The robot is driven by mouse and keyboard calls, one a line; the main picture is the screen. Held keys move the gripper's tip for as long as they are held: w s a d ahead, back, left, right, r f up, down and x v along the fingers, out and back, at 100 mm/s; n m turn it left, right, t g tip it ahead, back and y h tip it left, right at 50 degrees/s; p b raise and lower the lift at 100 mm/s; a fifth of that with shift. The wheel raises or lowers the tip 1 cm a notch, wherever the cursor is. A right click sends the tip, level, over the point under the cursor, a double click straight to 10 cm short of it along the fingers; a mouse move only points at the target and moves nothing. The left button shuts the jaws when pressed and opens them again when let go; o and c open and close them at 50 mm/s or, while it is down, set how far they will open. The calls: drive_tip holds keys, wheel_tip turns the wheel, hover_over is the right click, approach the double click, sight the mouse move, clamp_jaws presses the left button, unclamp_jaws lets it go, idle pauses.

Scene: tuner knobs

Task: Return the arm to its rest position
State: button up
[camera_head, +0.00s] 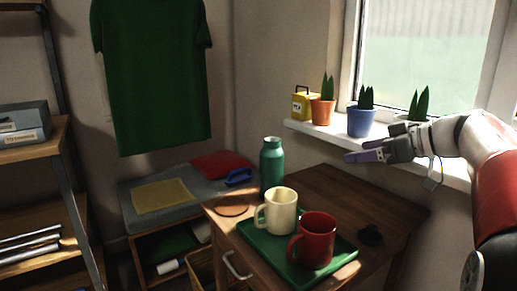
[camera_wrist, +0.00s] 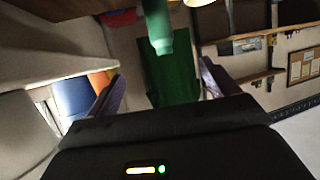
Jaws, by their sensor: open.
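My gripper (camera_head: 366,153) is at the right in the head view, stretched out to the left in front of the window sill. It is above the right part of the wooden table and close to the potted plants. In the wrist view my gripper (camera_wrist: 160,90) shows its two fingers spread apart, with nothing held between them. My arm comes in from the right edge of the head view.
On the wooden table (camera_head: 330,185) stand a green bottle (camera_head: 272,166) and a green tray (camera_head: 272,262) with a cream mug (camera_head: 280,210) and a red mug (camera_head: 317,241). A blue pot (camera_head: 361,122) and an orange pot (camera_head: 322,111) stand on the sill (camera_head: 305,129).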

sight(323, 241)
drive_tip(key=s+a+f+m+g+h, duration=0.1)
drive_tip(key=s+a+f+m, duration=0.1)
drive_tip(key=s+a+f, duration=0.1)
drive_tip(key=s+a+f+m+g+h, duration=0.1)
drive_tip(key=s+a+f+h, duration=0.1)
drive_tip(key=s, duration=0.4)
drive_tip(key=s+a+f+m+g+h, duration=0.1)
drive_tip(key=s+a+f+m+h, duration=0.1)
drive_tip(key=s+a+f, duration=0.2)
drive_tip(key=shift+s+a+f+m, duration=0.2)
drive_tip(key=shift+s+f, duration=0.1)
drive_tip(key=shift+f, duration=0.25)
drive_tip(key=shift+s+a+f+m, duration=0.1)
drive_tip(key=shift+s+a+f, duration=0.15)
drive_tip(key=shift+f, duration=0.3)
drive_tip(key=s+d+f+m+h, duration=0.1)
drive_tip(key=s+f+m+h, duration=0.3)
drive_tip(key=s+f, duration=0.7)
drive_tip(key=shift+s+f+h, duration=0.2)
drive_tip(key=shift+s+h, duration=0.4)
drive_tip(key=shift+s, duration=0.25)
